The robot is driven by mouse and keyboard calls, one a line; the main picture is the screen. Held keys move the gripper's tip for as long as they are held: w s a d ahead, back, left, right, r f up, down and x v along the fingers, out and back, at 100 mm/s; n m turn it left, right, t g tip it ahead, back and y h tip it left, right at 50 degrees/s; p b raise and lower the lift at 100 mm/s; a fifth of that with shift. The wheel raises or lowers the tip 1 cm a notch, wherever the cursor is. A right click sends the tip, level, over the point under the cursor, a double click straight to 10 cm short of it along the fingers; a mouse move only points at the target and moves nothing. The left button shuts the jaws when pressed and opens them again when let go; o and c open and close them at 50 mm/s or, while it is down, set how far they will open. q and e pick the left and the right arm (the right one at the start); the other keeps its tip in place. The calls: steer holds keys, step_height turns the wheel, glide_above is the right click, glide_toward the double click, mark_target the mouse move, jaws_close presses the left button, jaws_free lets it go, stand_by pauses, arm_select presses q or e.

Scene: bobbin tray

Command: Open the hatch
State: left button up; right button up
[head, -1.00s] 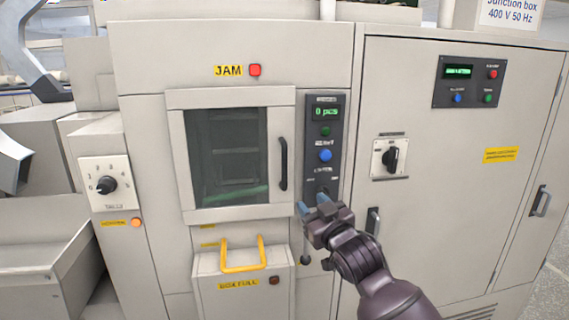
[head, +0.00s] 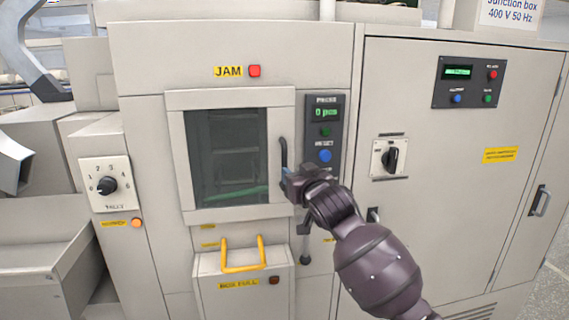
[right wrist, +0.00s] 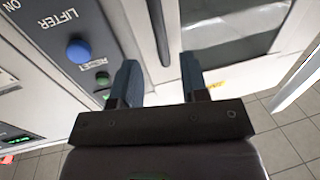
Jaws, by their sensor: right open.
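The hatch is a pale framed door (head: 175,150) with a dark window (head: 226,155) in the machine's front; it looks shut. Its black vertical handle (head: 284,153) is on the right side of the frame. My right gripper (head: 291,183) is at the lower end of the handle and hides that end. In the right wrist view, my gripper (right wrist: 159,82) is open, with two blue-grey fingers apart. The dark handle (right wrist: 158,32) shows beyond them, in line with the gap. I cannot tell whether they touch it. My left gripper is not in view.
A control panel (head: 324,130) with a blue button is just right of the handle. A box with a yellow handle (head: 242,268) is below the hatch. A cabinet with a rotary switch (head: 390,157) stands right. A red JAM lamp (head: 254,71) is above.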

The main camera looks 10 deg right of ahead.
mark_target(284, 164)
steer(key=shift+p+x, duration=0.55)
steer(key=shift+x, duration=3.2)
jaws_close()
